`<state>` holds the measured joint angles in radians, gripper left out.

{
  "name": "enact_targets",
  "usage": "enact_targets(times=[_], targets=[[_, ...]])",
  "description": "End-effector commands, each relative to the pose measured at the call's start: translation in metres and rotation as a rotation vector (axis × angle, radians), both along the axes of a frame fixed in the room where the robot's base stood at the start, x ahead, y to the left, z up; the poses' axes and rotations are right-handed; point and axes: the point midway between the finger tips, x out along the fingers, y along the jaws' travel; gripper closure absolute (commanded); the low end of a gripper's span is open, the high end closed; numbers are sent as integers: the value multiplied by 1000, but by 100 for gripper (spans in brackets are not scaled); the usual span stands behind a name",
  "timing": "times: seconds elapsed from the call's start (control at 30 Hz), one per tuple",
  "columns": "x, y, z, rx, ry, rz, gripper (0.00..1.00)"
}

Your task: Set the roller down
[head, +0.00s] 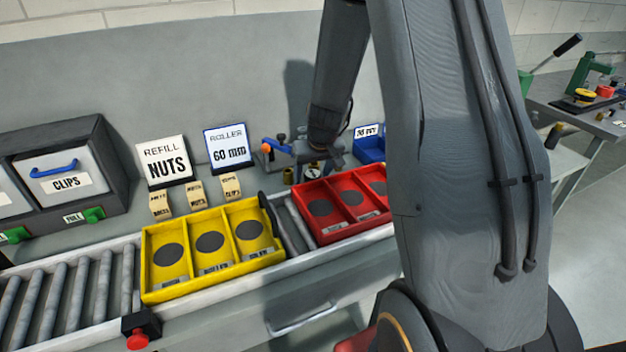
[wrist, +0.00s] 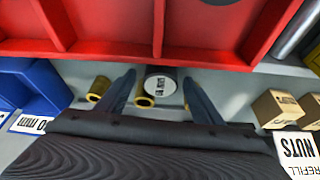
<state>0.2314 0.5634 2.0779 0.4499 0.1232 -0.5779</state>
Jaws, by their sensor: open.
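A dark roller (wrist: 160,84) with a white end label reading what looks like 60 mm stands on the grey bench beside the red tray. My gripper (wrist: 159,77) is open, one finger on each side of the roller; I cannot tell whether either finger touches it. A brass-coloured roller (wrist: 145,101) lies close by, also between the fingers, and another (wrist: 98,90) lies outside the left finger. In the head view my gripper (head: 318,150) is low over the bench behind the red tray, and the rollers there are small and partly hidden.
The red tray (head: 305,225) and yellow tray (head: 145,270) sit on the roller conveyor, with dark round recesses. A 60 mm sign (head: 227,150) and a REFILL NUTS sign (head: 166,160) stand behind.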

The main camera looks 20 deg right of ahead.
Motion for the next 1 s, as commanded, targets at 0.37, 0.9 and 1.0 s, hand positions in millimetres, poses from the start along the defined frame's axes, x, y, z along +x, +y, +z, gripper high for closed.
enact_targets(times=[0.37, 0.9, 1.0], targets=[[0, 0, 0, 0, 0, -1, 66], [1, 0, 20, 0, -4, 1, 94], [2, 0, 39, -1, -6, 2, 94]])
